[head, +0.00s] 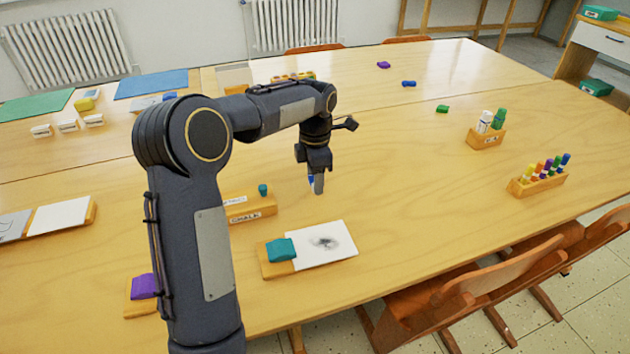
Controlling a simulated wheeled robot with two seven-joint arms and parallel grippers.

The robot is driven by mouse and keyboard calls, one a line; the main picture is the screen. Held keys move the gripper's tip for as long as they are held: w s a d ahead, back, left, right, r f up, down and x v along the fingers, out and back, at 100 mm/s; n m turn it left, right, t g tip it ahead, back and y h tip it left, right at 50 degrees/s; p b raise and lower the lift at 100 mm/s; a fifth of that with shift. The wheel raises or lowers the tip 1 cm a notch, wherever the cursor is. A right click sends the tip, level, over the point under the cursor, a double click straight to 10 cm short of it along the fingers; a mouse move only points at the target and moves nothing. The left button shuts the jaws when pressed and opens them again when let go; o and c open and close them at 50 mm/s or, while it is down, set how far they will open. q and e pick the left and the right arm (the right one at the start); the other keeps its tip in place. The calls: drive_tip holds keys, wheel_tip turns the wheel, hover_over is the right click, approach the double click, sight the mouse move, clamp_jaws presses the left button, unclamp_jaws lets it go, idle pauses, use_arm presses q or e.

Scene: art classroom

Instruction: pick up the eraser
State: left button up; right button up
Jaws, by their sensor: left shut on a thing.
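My left gripper (316,184) points down above the table, just past the chalk box. Several small white eraser-like blocks (68,125) lie at the far left. A teal block (281,250) sits on a wooden board beside a sheet with a grey smudge (325,243). A purple block (144,286) sits on another board, partly behind my arm. My right gripper is not in view.
The chalk box (250,209) stands beside my left arm. A marker holder (538,184) and a box with bottles (486,138) stand on the right. Small coloured pieces lie farther back. Chairs (465,295) line the near edge. The table's middle right is clear.

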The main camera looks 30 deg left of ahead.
use_arm(q)
drive_tip(key=s+d+r+p, duration=0.2)
drive_tip(key=s+d+r, duration=0.7)
drive_tip(key=d+r, duration=0.1)
drive_tip(key=shift+d+r, duration=0.35)
drive_tip(key=shift+r, duration=0.3)
